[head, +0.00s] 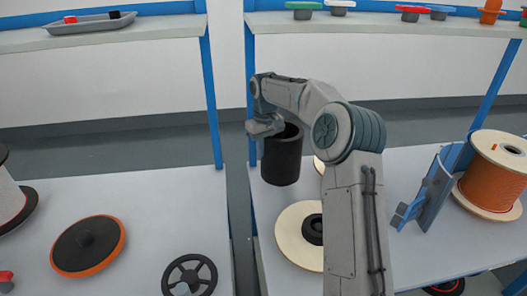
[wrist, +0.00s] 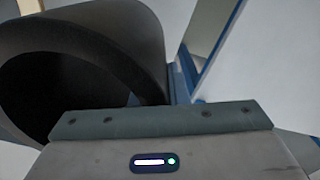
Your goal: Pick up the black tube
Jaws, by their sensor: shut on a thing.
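The black tube (head: 281,160) is a short, wide, hollow cylinder. In the head view it is upright, over the left edge of the right-hand table; I cannot tell whether its base touches the table. My gripper (head: 267,127) is at the tube's upper left rim and is shut on its wall. In the wrist view the tube (wrist: 150,45) fills the upper left, its dark open mouth facing the camera. The gripper body (wrist: 160,125) covers the lower part of that view, and the fingertips are hidden there.
A pale spool (head: 292,236) with a black hub lies in front of the tube. A blue stand (head: 434,194) and an orange cable spool (head: 494,175) are to the right. A gap separates the two tables. Shelves with blue posts (head: 212,100) stand behind.

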